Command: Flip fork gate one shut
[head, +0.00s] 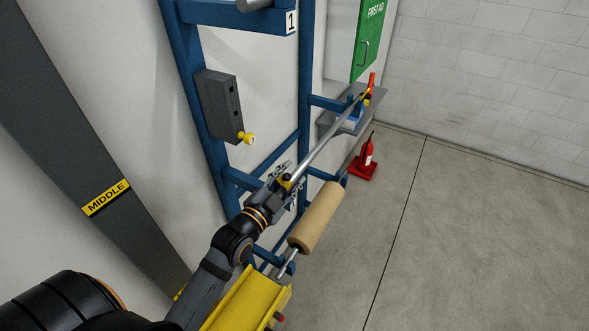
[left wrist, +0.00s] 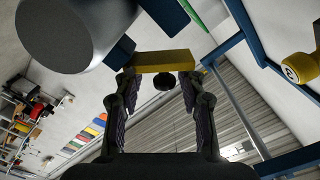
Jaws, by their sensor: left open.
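A small yellow piece (head: 286,181) shows at the fingertips of my left gripper (head: 282,186), beside the near end of a steel rod (head: 325,142). In the left wrist view a yellow bar (left wrist: 165,61) lies across the gap just at or beyond the open fingertips (left wrist: 160,80). I cannot tell whether the fingers touch it. It may be fork gate one, but no label shows on it. A second yellow piece with a red upright end (head: 369,90) is at the rod's far end. My right gripper is not in view.
The blue frame (head: 305,75) carries a "1" plate (head: 291,22) and a grey box (head: 218,105) with a yellow knob (head: 246,138). A tan roll (head: 318,217) and a yellow channel (head: 250,296) lie close to my arm. Floor on the right is clear.

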